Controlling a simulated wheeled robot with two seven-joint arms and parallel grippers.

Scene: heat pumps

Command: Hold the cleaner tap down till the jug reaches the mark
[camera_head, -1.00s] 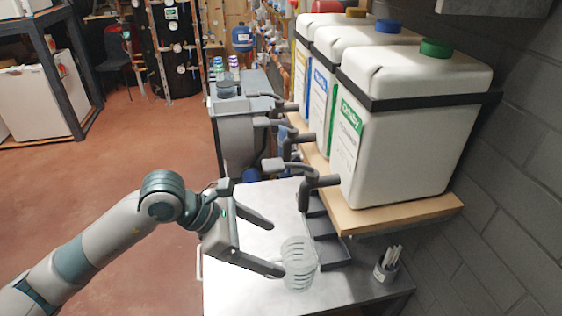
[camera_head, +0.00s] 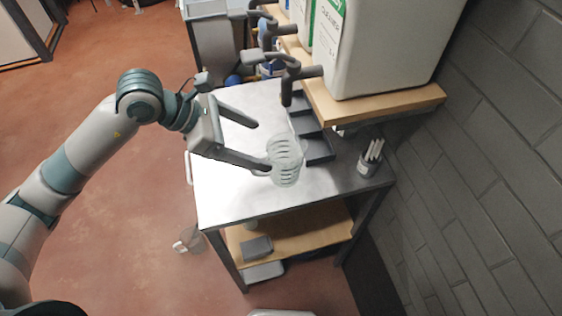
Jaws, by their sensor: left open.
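A clear ringed jug (camera_head: 286,165) stands upright on the metal bench (camera_head: 225,199). It looks empty, but I cannot make out a fill mark. My left gripper (camera_head: 263,145) is open at the jug's left side, its lower finger overlapping the jug's edge in the picture; I cannot tell if they touch. The nearest dark tap (camera_head: 288,84), with its lever (camera_head: 264,57) pointing left, sits above and behind the jug, below the white container with a green label (camera_head: 327,30). A second tap (camera_head: 265,34) is farther back. My right gripper is not in view.
A wooden shelf (camera_head: 388,106) carries the containers above the bench. A dark tray (camera_head: 318,149) lies right of the jug. A grey cup of sticks (camera_head: 369,165) stands at the bench's right. A block wall (camera_head: 490,190) bounds the right side. The bench front is clear.

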